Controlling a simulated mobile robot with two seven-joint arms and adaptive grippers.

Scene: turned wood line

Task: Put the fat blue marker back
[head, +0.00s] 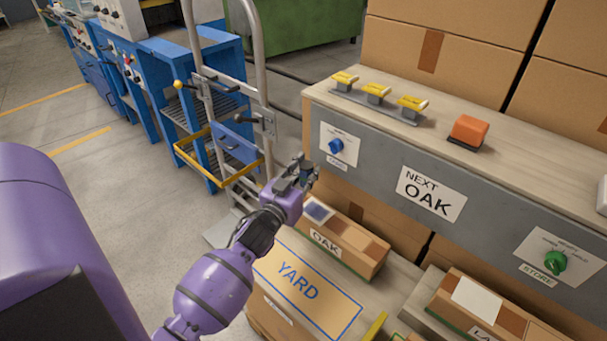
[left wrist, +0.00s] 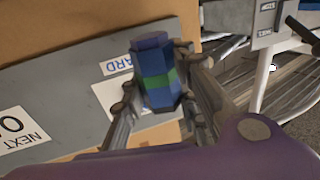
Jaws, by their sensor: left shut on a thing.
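My left gripper (head: 303,172) is in front of the grey panel, just left of a blue knob on a white plate (head: 336,146). In the left wrist view its two fingers are shut around a thick, faceted blue marker (left wrist: 152,58) with a green band. The marker is tilted in that view, with the grey panel and a white plate behind it. In the head view the fingers mostly hide the marker. I cannot tell whether the marker touches the panel. My right gripper is not in view.
The panel (head: 390,180) carries a NEXT OAK sign (head: 431,194) and a green STORE knob (head: 555,262). Above are yellow-topped switches (head: 376,90) and an orange block (head: 468,130). An OAK box (head: 345,240) and a YARD-marked surface (head: 300,285) lie below. A hand truck (head: 262,75) stands left.

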